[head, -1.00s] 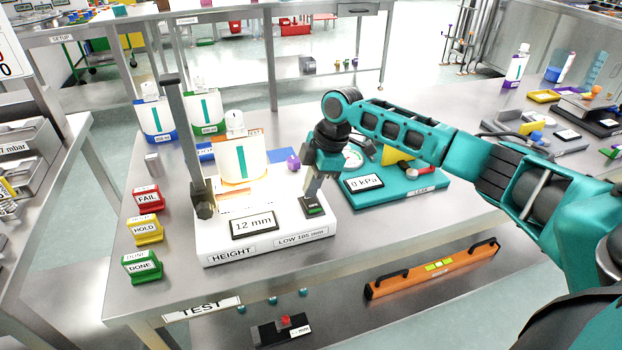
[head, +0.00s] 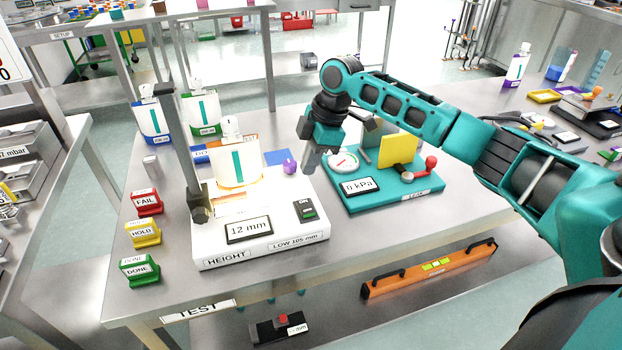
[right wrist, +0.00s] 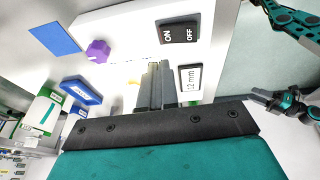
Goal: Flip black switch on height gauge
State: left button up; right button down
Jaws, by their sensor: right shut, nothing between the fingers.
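The white height gauge (head: 262,245) stands on the steel bench with its display (head: 249,229) reading 12 mm. The switch (right wrist: 179,32) also shows in the right wrist view, marked ON and OFF. My right gripper (head: 309,163) is shut and empty, raised behind and above the switch, apart from it. Its fingers (right wrist: 155,85) point over the white base. My left gripper (right wrist: 264,97) seems to show small in the right wrist view, its jaws unclear.
A white pouch (head: 236,163) stands on the gauge beside a grey post (head: 181,150). A purple knob (head: 290,166) is close to my right gripper. The teal leak tester (head: 385,190) stands right of the gauge. Red, yellow and green blocks (head: 143,235) line the left.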

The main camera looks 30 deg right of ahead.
notch_tip(320, 180, up, 7)
jog(key=w+d, duration=0.1)
jog(key=d, duration=0.1)
jog(key=shift+w+f, duration=0.15)
jog(key=shift+w, duration=0.05)
jog(key=shift+h, duration=0.3)
jog(key=s+a+f, duration=0.1)
jog(key=a+f, duration=0.1)
jog(key=f, duration=0.1)
jog(key=s+a+f, duration=0.2)
jog(key=a+f, duration=0.1)
jog(key=f, duration=0.1)
jog(key=s+a+f, duration=0.2)
jog(key=a+f, duration=0.1)
jog(key=shift+s+a+f, duration=0.1)
jog(key=shift+a+f, duration=0.1)
jog(key=s+a+f+m, duration=0.3)
jog(key=s+a+f, duration=0.4)
jog(key=s, duration=0.2)
jog(key=s+d+m+t+h, duration=0.25)
jog(key=s+m, duration=0.75)
jog(key=s, duration=0.6)
jog(key=w+a+f+t+y, duration=0.2)
jog(key=w+f+t, duration=0.4)
jog(key=f+t, duration=0.1)
jog(key=shift+w+f+n, duration=0.3)
jog(key=shift+w+f, duration=0.1)
jog(key=shift+f, duration=0.25)
